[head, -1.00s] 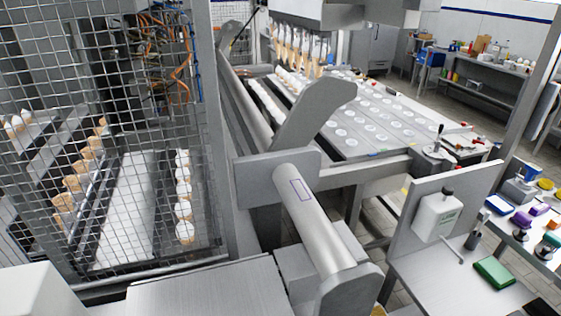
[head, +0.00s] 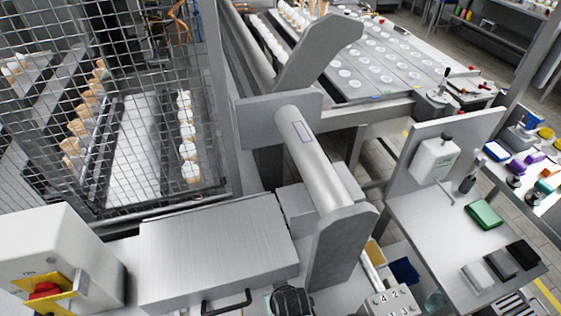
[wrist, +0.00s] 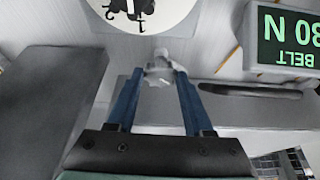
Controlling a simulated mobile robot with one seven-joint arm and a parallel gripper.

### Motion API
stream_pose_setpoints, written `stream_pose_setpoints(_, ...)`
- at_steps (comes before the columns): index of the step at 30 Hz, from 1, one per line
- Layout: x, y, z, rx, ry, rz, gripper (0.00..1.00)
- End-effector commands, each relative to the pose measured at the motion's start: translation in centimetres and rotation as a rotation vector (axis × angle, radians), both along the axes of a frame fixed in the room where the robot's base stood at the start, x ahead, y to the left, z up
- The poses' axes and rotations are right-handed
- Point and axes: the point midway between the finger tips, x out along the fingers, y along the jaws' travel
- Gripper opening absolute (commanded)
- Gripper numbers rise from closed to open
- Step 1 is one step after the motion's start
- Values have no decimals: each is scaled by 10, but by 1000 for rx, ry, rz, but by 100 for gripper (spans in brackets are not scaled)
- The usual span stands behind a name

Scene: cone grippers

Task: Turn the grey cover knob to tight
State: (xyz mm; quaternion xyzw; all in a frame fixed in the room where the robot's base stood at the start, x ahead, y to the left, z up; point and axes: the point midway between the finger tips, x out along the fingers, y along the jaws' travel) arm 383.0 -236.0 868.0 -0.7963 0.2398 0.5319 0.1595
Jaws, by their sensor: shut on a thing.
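In the wrist view, the grey knob (wrist: 160,62) is small and pale, between the tips of my two blue fingers. My gripper (wrist: 160,76) is shut on it, with one finger on each side. The fingertips partly hide the knob, and I cannot read any tight mark or tell how far it is turned. I cannot make out the knob in the head view.
A white disc (wrist: 170,10) with a black shape and an upside-down green BELT display (wrist: 290,40) lie beyond the knob. A dark bar (wrist: 250,91) is at its right.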

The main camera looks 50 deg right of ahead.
Motion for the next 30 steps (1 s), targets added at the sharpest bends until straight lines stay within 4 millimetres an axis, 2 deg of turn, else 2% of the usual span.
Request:
stream_pose_setpoints(18,6,4,-1,-1,-1,-577,0)
stream_pose_setpoints(30,8,5,-1,1,-2,-861,0)
